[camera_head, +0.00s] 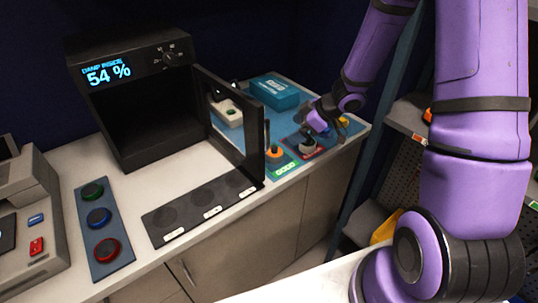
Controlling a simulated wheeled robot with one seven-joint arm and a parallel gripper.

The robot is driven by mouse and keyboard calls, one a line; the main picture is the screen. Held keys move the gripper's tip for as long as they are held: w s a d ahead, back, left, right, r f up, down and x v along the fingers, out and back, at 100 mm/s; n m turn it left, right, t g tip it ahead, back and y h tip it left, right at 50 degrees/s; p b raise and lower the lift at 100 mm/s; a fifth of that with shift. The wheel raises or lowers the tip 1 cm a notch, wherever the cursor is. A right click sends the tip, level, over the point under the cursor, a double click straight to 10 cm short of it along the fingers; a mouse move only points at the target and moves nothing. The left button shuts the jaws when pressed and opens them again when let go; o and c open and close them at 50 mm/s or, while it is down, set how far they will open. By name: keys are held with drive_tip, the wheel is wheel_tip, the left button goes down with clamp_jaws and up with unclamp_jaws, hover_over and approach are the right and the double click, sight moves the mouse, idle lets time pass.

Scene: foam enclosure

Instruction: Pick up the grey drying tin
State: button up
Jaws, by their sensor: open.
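A small grey round object (308,147), which looks like the grey drying tin, stands on a red-edged card on the counter at the right. My gripper (312,131) is right above it at the end of my purple arm. Its fingers are small and partly hidden, and I cannot tell whether they touch or straddle the tin. The gripper is open.
A black cabinet (147,128) reading 54 % has its door (236,128) open toward the counter. An orange-topped item (274,151) on a green card, a yellow item (344,121) and a teal box (274,92) are nearby. A dark three-spot strip (203,206) lies in front.

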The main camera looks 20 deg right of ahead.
sight(275, 148)
drive_tip(key=shift+g+y, duration=0.3)
drive_tip(key=shift+y, duration=0.1)
drive_tip(key=x, duration=0.4)
drive_tip(key=s+x, duration=0.1)
drive_tip(key=x, duration=0.7)
drive_tip(key=shift+s+a+f, duration=0.1)
drive_tip(key=shift+s+f, duration=0.05)
drive_tip(key=shift+f, duration=0.2)
drive_tip(key=shift+c, duration=0.5)
drive_tip(key=c, duration=0.9)
